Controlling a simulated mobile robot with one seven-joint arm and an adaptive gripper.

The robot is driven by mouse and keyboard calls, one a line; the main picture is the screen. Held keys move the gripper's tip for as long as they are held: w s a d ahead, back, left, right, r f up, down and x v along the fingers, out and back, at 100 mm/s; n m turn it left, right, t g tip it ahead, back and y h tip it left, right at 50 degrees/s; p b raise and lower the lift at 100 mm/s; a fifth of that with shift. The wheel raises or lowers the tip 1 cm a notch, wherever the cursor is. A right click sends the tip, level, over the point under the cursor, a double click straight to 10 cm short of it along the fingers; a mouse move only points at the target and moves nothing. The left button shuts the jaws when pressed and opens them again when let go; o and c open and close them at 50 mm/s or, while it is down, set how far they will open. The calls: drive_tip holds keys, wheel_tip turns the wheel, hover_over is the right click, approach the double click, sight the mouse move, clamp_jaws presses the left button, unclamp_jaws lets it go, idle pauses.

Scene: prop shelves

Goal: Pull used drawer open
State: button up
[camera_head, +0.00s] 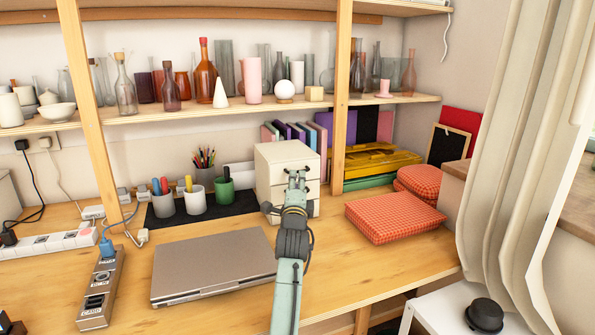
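A small off-white drawer unit (273,166) stands on the wooden desk below the shelf, left of the shelf's upright post. Its front shows stacked drawers, and the top drawer front looks flush with the body. My gripper (297,174) is in front of the unit, over its upper middle part in the picture. It hides part of the drawer fronts and any handle there. The fingertips are small and close to the drawer front. I cannot tell whether they touch it or how far apart they are.
A closed laptop (212,264) lies left of my arm. Pen cups (196,199) stand on a dark mat left of the unit. Red checked cushions (394,216) lie to the right. A shelf (210,107) of bottles and vases runs above. Bare desk shows in front of the cushions.

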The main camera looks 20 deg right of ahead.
sight(288, 163)
drive_tip(key=shift+p+x, duration=0.55)
drive_tip(key=shift+x, duration=1.9)
drive_tip(key=shift+c, duration=0.5)
clamp_jaws()
